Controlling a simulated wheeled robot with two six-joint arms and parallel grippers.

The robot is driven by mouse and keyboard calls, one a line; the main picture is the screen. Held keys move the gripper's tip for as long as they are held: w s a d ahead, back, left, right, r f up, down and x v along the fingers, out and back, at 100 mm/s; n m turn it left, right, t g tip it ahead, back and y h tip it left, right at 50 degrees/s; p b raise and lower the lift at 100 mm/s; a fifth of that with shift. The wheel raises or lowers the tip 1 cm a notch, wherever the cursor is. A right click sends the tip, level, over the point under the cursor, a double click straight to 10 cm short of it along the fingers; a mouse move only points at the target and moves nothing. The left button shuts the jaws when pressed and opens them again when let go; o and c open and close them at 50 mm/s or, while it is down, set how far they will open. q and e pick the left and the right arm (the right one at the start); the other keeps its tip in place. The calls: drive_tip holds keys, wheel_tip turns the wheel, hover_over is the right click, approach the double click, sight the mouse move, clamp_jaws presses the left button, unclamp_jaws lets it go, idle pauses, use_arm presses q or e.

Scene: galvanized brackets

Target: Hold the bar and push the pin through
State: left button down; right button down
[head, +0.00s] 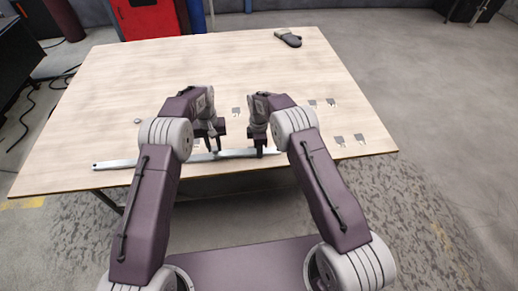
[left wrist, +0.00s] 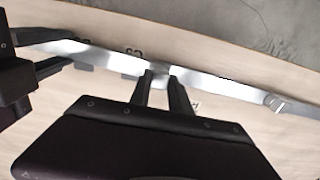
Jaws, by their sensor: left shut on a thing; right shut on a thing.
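A long, flat metal bar (head: 125,162) lies across the near side of the table. It also crosses the left wrist view (left wrist: 225,85). My right gripper (head: 261,151) is shut on the bar near its right end; in the left wrist view its fingers (left wrist: 58,54) straddle the bar at the left. My left gripper (head: 217,148) is over the middle of the bar. Its fingertips (left wrist: 163,75) are close together around a small grey piece (left wrist: 159,68), apparently the pin, right at the bar. How deep the pin sits is hidden.
The wooden table (head: 120,80) holds several small metal brackets (head: 340,140) at the right and one behind the grippers. A dark object (head: 289,39) lies at the far edge. A small round piece (head: 138,121) lies at left. The table's back half is mostly clear.

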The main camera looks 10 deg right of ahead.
use_arm(q)
drive_tip(key=shift+f, duration=0.5)
drive_tip(key=c, duration=1.1)
unclamp_jaws()
drive_tip(key=shift+c, duration=0.2)
drive_tip(key=shift+r, duration=3)
use_arm(e)
drive_tip(key=c, duration=1)
unclamp_jaws()
use_arm(q)
drive_tip(key=shift+r, duration=0.25)
use_arm(e)
wheel_tip(320, 180, up, 9)
drive_tip(key=shift+r, duration=0.1)
